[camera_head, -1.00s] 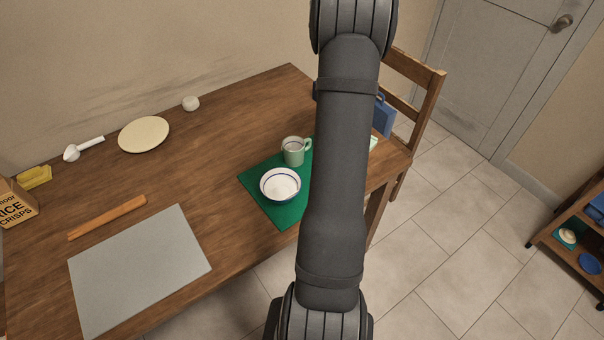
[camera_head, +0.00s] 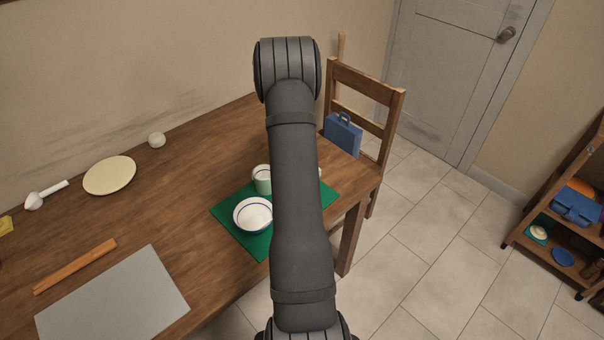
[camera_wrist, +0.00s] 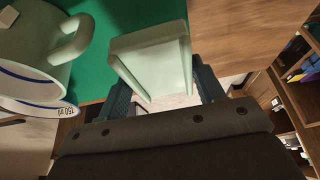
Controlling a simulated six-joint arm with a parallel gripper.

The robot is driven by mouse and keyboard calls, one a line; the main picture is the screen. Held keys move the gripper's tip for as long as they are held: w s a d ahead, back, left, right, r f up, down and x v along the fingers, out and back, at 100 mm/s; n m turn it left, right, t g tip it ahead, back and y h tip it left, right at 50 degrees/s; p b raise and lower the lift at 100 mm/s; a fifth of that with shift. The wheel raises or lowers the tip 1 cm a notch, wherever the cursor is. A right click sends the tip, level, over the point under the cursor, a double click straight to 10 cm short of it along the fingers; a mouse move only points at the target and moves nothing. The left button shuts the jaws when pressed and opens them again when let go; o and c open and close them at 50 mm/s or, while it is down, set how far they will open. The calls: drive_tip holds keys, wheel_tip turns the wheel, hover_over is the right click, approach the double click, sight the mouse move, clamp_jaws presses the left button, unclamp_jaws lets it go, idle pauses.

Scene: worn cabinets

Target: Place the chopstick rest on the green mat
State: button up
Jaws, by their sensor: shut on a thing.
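The chopstick rest (camera_wrist: 155,58) is a pale green, blocky piece in the wrist view. My gripper (camera_wrist: 163,88) is shut on it, one dark finger on each side. Behind it in the wrist view lies the green mat (camera_wrist: 100,22); I cannot tell whether the rest touches it. In the head view the mat (camera_head: 228,212) lies near the table's front right corner, partly covered by my arm. My gripper is hidden behind my arm there.
A pale green mug (camera_head: 262,182) and a white blue-rimmed bowl (camera_head: 253,214) stand on the mat, left of my arm. The mug (camera_wrist: 50,45) is close beside the rest in the wrist view. A chair (camera_head: 365,90) stands beyond the table's right end.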

drive_tip(key=shift+f, duration=1.95)
drive_tip(key=shift+f, duration=0.15)
drive_tip(key=o, duration=1.1)
drive_tip(key=v, duration=1.2)
